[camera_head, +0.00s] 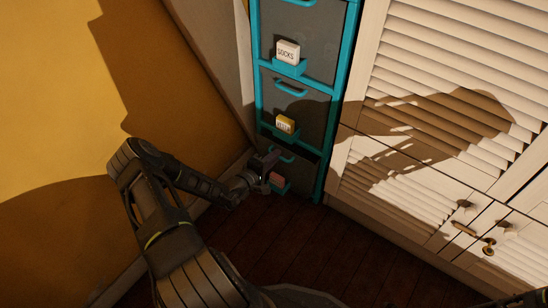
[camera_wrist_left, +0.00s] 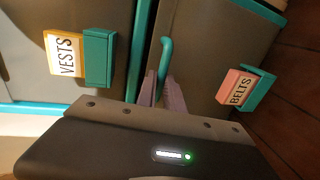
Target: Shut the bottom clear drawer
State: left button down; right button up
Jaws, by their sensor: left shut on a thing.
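The bottom drawer (camera_head: 297,171) is a grey see-through front in a teal tower, with a pink label that reads BELTS in the left wrist view (camera_wrist_left: 238,88). A dark gap shows above it in the head view; how far it stands out is hard to tell. My left gripper (camera_head: 268,166) is at this drawer. In the left wrist view its fingers (camera_wrist_left: 161,92) are shut on the drawer's teal handle (camera_wrist_left: 165,55), with the handle's upper part showing beyond them.
Above are the drawer with the yellow VESTS label (camera_head: 285,124) and the SOCKS drawer (camera_head: 288,52). The white louvred wardrobe (camera_head: 440,60) stands to the right, a yellow wall (camera_head: 60,100) to the left. The dark wooden floor (camera_head: 330,240) in front is clear.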

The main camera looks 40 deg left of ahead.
aim_at(282, 149)
dwell(0.8)
pick_arm(q)
jog(key=w, duration=0.4)
jog(key=shift+w+a+r, duration=0.1)
jog(key=shift+w, duration=0.1)
jog(key=c, duration=1.5)
grip_release()
